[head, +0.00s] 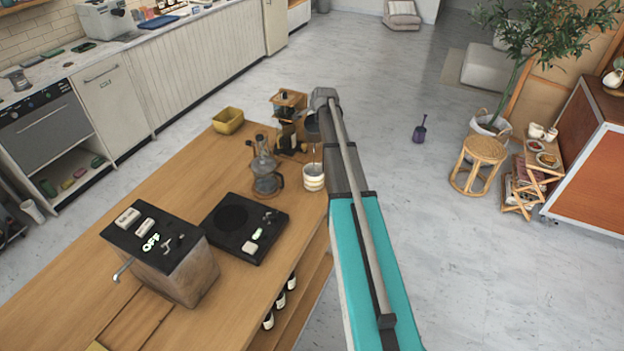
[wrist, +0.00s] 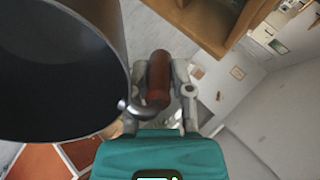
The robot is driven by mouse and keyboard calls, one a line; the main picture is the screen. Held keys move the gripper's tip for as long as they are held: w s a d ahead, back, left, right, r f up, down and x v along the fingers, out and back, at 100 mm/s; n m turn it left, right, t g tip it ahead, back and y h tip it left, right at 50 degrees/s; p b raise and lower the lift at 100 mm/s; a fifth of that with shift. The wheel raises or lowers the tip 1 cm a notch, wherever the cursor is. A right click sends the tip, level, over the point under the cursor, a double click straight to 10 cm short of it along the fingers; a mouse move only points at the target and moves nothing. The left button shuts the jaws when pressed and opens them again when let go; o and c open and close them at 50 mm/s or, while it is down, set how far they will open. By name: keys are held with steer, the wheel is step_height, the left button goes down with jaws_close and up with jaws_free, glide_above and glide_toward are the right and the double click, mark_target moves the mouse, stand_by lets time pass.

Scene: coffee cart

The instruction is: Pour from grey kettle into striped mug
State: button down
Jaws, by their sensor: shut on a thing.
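The striped mug (head: 314,178), cream with darker bands, stands upright near the far right edge of the wooden cart top. My gripper (wrist: 160,82) is shut on the reddish-brown handle of the grey kettle (wrist: 50,75), whose dark body fills the upper left of the wrist view. In the head view a dark part of the kettle (head: 312,126) shows just left of my arm, above the mug. A thin line runs down from it towards the mug; I cannot tell for certain whether it is liquid.
A grey metal pot (head: 266,173) stands left of the mug. A wooden grinder (head: 289,125) stands behind, near a yellow bowl (head: 228,121). A black hot plate (head: 238,226) and a boxy machine (head: 166,262) are nearer. The cart top's left side is mostly clear.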

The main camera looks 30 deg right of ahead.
steer(key=shift+s+r, duration=0.15)
steer(key=shift+r, duration=0.15)
steer(key=shift+f, duration=0.15)
stand_by(1.5)
steer(key=shift+w+d+f+g, duration=0.15)
steer(key=shift+w+f+g, duration=0.25)
steer(key=shift+f, duration=0.4)
steer(key=shift+s+r+t, duration=0.25)
steer(key=shift+r+t, duration=0.05)
steer(key=shift+r, duration=0.25)
stand_by(0.9)
steer(key=shift+a+r, duration=0.2)
steer(key=shift+s+a+r+t, duration=0.1)
steer(key=shift+s+r+t, duration=0.15)
steer(key=shift+r+t, duration=0.2)
stand_by(1.1)
steer(key=shift+f, duration=0.1)
stand_by(1.4)
steer(key=shift+w+d+f+g, duration=0.25)
steer(key=shift+w+f+g, duration=0.15)
steer(key=shift+f+g, duration=0.3)
